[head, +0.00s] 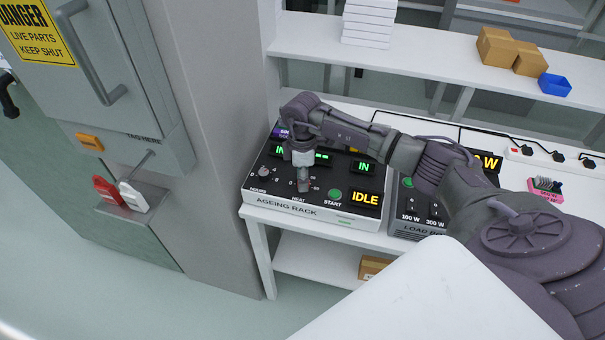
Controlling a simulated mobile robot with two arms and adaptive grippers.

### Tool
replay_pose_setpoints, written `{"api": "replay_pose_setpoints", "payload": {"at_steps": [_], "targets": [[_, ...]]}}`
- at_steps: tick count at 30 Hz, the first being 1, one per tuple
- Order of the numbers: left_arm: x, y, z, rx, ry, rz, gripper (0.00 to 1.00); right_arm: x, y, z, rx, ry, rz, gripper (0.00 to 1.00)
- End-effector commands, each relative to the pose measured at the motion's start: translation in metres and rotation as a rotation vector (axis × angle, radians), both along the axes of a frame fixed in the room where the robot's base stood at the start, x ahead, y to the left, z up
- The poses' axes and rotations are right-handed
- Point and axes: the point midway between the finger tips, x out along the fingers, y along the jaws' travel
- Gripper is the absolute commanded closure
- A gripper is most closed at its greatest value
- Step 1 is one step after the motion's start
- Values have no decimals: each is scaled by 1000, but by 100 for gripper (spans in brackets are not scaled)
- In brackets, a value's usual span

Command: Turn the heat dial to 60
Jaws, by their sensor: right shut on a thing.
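The ageing rack (287,211) is a white-fronted box with a black sloped panel at the left end of the bench. My right gripper (303,187) points down at the panel, shut on the heat dial, just above the "HEAT" label. The fingers hide most of the dial, so its pointer cannot be read. A "40" mark shows just right of the fingers. To the left is the hours dial (264,176). To the right are the green START button (335,194) and a yellow "IDLE" display (365,198). My left gripper is not in view.
The load box (408,228) with its switches stands right of the rack, under my right arm. A grey cabinet (200,130) rises close on the left. A shelf (420,58) with boxes runs behind. A power strip (560,158) lies at the right.

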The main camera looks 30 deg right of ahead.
Motion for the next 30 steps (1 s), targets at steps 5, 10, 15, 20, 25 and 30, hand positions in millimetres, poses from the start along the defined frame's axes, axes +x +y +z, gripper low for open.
{"api": "replay_pose_setpoints", "payload": {"at_steps": [5,10,15,20,25,30], "targets": [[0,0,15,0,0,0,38,2,-1,5,-2,-4,-166,100],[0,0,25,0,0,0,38,2,-2,5,0,-6,-308,100],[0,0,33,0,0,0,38,2,-3,5,-1,-6,-422,100],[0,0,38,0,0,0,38,2,-2,4,0,-6,-495,100],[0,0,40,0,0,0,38,2,-2,3,-1,-5,-539,100],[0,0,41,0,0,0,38,2,-3,3,0,-7,-559,100]]}}
